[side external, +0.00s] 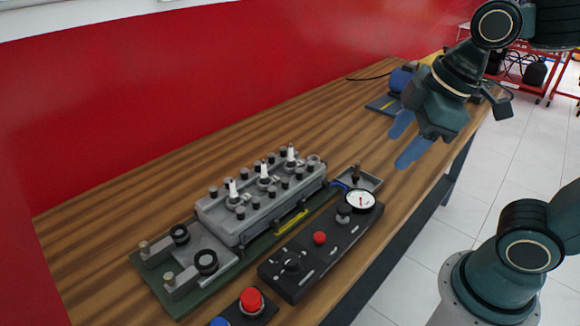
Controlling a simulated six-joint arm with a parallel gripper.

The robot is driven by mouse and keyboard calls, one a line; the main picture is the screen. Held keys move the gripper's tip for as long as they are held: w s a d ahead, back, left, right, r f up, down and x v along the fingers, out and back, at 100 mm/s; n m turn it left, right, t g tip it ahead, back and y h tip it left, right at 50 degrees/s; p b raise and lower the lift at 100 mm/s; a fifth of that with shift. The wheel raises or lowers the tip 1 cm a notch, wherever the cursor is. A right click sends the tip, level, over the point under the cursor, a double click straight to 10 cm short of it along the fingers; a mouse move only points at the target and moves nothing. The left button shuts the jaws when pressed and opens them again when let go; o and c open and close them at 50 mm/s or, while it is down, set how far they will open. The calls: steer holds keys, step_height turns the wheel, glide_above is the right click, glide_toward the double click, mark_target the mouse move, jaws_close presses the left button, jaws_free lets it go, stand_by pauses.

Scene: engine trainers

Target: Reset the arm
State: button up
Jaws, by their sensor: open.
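My gripper (405,139) is at the upper right, above the right part of the wooden bench. Its two blue fingers are apart with nothing between them, pointing down and left. The engine trainer (222,232), a grey block on a green base, sits on the bench to the left, apart from my gripper. Several white-topped plugs stand in the block, and two black rings show at its near end.
A black control panel (300,270) with a gauge (360,201) and red button lies beside the trainer. A red push button box (251,301) is in front. A blue device (401,80) stands behind my gripper. A red wall borders the bench (110,240). The bench middle is clear.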

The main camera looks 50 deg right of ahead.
steer(key=shift+s+d+m+t+h, duration=0.15)
steer(key=shift+s+d+m, duration=0.4)
steer(key=shift+m, duration=0.8)
steer(key=shift+s+d+m+t+h, duration=0.1)
steer(key=shift+s+d+m+t, duration=0.2)
steer(key=shift+s+m, duration=0.8)
steer(key=shift+s+d+m+t+h, duration=0.15)
steer(key=shift+s+d+m, duration=0.2)
steer(key=shift+m, duration=1.3)
